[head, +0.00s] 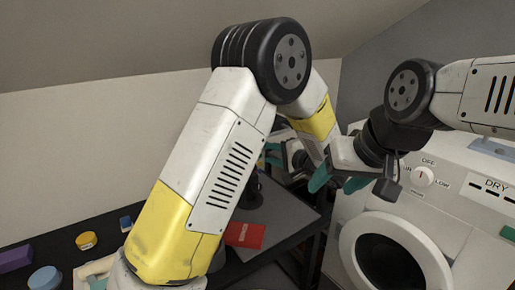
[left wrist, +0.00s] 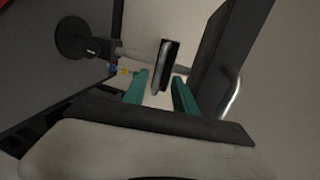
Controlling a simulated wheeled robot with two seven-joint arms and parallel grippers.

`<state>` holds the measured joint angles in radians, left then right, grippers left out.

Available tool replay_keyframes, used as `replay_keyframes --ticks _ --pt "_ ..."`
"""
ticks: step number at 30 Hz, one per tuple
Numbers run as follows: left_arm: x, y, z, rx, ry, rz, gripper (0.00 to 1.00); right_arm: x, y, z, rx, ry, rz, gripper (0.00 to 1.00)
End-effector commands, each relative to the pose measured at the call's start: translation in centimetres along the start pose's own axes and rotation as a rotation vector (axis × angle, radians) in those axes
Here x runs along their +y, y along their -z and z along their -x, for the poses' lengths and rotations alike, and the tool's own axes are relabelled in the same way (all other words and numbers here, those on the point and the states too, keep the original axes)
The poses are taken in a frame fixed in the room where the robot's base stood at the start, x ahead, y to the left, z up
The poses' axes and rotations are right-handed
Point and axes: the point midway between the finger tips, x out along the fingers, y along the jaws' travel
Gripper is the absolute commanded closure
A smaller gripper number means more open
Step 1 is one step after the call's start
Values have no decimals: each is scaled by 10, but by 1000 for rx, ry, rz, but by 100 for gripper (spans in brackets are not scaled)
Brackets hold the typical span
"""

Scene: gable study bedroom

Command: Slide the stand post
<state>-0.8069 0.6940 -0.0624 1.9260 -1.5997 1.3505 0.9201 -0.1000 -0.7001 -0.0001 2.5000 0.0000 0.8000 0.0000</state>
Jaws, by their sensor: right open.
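The stand shows in the left wrist view, with a dark round base (left wrist: 75,38) and a grey post (left wrist: 134,54) running sideways across the picture. A flat dark piece with a pale edge (left wrist: 163,68) sits on or in front of the post. My left gripper (left wrist: 160,92) has its teal fingers apart, below this piece; I see no clear contact. In the head view my left gripper (head: 280,152) is partly hidden behind its own arm. A dark part of the stand (head: 252,192) shows beside that arm. My right gripper (head: 338,183) is open and empty, right of the left one.
The dark table (head: 285,217) carries a red item (head: 245,234), a yellow round tin (head: 86,240), a blue round item (head: 44,279) and a purple block (head: 15,258). A white dryer (head: 455,185) stands close at the right. A sloped ceiling hangs above.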

Motion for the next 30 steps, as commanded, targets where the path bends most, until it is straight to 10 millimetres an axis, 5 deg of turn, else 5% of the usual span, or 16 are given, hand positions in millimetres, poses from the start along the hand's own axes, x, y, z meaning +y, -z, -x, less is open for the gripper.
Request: replay_keyframes --ticks 5,18,30 --pt "4 11 -4 25 28 -6 66 0 0 0 0 0 0 41" --pt "1 12 -68 23 26 -5 66 0 0 0 0 0 0 41" --pt "1 12 -75 24 25 -5 70 0 0 0 0 0 0 41"
